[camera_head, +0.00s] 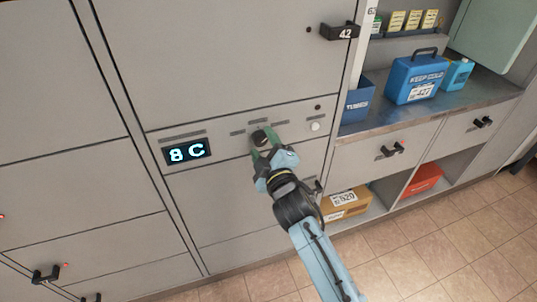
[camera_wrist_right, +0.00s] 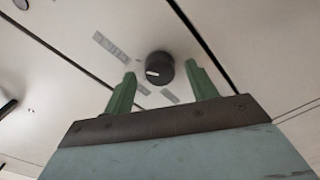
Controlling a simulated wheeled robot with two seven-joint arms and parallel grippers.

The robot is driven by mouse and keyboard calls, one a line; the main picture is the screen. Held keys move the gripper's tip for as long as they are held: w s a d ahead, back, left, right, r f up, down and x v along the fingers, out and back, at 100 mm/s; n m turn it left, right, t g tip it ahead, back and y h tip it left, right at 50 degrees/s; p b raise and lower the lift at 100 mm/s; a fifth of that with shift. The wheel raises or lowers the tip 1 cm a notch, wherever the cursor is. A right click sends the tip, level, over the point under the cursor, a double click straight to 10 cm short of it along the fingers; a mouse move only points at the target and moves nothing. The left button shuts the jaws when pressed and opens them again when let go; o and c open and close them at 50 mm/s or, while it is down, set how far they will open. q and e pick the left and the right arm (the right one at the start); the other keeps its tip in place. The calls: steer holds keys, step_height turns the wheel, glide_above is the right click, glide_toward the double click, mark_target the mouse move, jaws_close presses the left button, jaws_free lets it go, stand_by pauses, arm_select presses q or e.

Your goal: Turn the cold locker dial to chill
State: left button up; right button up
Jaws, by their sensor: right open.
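The cold locker dial (camera_wrist_right: 159,68) is a round black knob with a white pointer mark, set on the grey locker panel (camera_wrist_right: 90,25). In the head view the dial (camera_head: 260,137) is partly hidden by my right gripper. My right gripper (camera_head: 264,146) has green fingers, open, with the tips at either side of the dial. In the wrist view the fingers (camera_wrist_right: 164,82) stand apart with the dial between and just beyond their tips; I cannot tell whether they touch it. Small labels surround the dial, too blurred to read. A display (camera_head: 187,151) left of the dial reads "8 C". My left gripper is not in view.
A white round button (camera_head: 315,127) sits right of the dial. A locker handle (camera_head: 340,31) marked 42 sticks out above. A blue cold box (camera_head: 415,78) stands on the counter at right, above a cardboard box (camera_head: 345,203). The tiled floor is clear at lower right.

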steer(key=shift+s+d, duration=0.1)
steer(key=shift+s, duration=0.35)
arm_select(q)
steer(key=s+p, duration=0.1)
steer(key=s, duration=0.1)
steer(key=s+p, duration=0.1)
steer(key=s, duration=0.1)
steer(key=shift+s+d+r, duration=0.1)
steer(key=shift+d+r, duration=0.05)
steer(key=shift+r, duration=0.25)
arm_select(e)
steer(key=v, duration=1.2)
steer(key=shift+s, duration=0.2)
